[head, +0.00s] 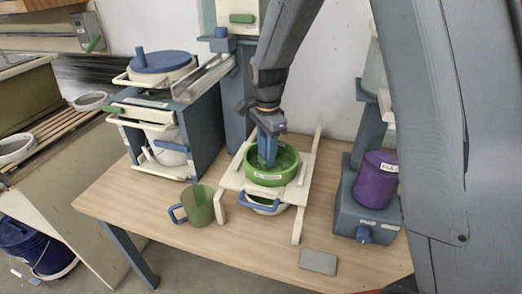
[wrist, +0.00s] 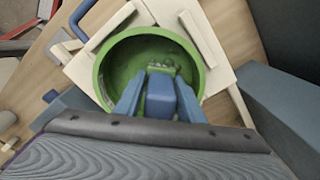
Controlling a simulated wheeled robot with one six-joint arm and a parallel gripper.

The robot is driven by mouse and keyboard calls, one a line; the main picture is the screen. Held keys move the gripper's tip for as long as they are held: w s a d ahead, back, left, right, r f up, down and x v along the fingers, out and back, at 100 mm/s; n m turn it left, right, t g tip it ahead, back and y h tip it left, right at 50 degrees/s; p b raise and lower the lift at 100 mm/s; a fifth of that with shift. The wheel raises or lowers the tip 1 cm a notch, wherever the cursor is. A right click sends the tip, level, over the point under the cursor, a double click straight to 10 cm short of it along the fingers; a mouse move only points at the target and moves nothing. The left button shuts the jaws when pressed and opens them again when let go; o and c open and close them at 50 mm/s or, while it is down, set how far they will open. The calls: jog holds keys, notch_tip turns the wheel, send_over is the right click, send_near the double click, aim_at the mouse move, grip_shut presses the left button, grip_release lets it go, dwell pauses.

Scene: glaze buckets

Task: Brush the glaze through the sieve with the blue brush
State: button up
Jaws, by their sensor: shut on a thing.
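The green sieve (head: 290,161) rests on a cream rack (head: 231,181) in the middle of the table, with green glaze inside it. It also shows in the wrist view, where its green rim (wrist: 101,75) surrounds the glaze (wrist: 124,62). My gripper (head: 268,128) points down over the sieve and is shut on the blue brush (wrist: 161,97). The brush head reaches into the sieve, and its bristle end lies at the glaze near the far side in the wrist view. A bucket with a blue handle (head: 262,207) sits under the sieve, mostly hidden by it.
A green jug (head: 199,206) with a blue handle stands left of the rack. A purple container (head: 375,180) sits on a blue-grey scale at the right. A grey tile (head: 318,262) lies at the front.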

aim_at(283, 168)
jog(key=shift+s+d+p, duration=0.25)
jog(key=shift+s+d, duration=0.1)
jog(key=shift+d, duration=0.45)
jog(key=shift+s+d+p, duration=0.2)
jog(key=shift+s+d, duration=0.15)
jog(key=shift+d, duration=0.45)
jog(key=shift+s+d+p, duration=0.25)
jog(key=shift+s+d, duration=0.1)
jog(key=shift+d, duration=0.45)
jog(key=shift+w+a+p, duration=0.1)
jog(key=shift+w+a, duration=0.1)
jog(key=shift+a, duration=1)
jog(key=shift+w+a+p, duration=0.15)
jog(key=shift+w+a, duration=0.1)
jog(key=shift+a, duration=0.9)
jog(key=shift+w+a+p, duration=0.1)
jog(key=shift+w+a, duration=0.1)
jog(key=shift+a, duration=1)
jog(key=shift+s+d+p, duration=0.35)
jog(key=shift+s+d, duration=0.1)
jog(key=shift+d, duration=0.65)
jog(key=shift+s+d+p, duration=0.35)
jog(key=shift+s+d, duration=0.1)
jog(key=shift+d, duration=0.65)
jog(key=shift+s+d+p, duration=0.35)
jog(key=shift+s+d, duration=0.1)
jog(key=shift+d, duration=0.65)
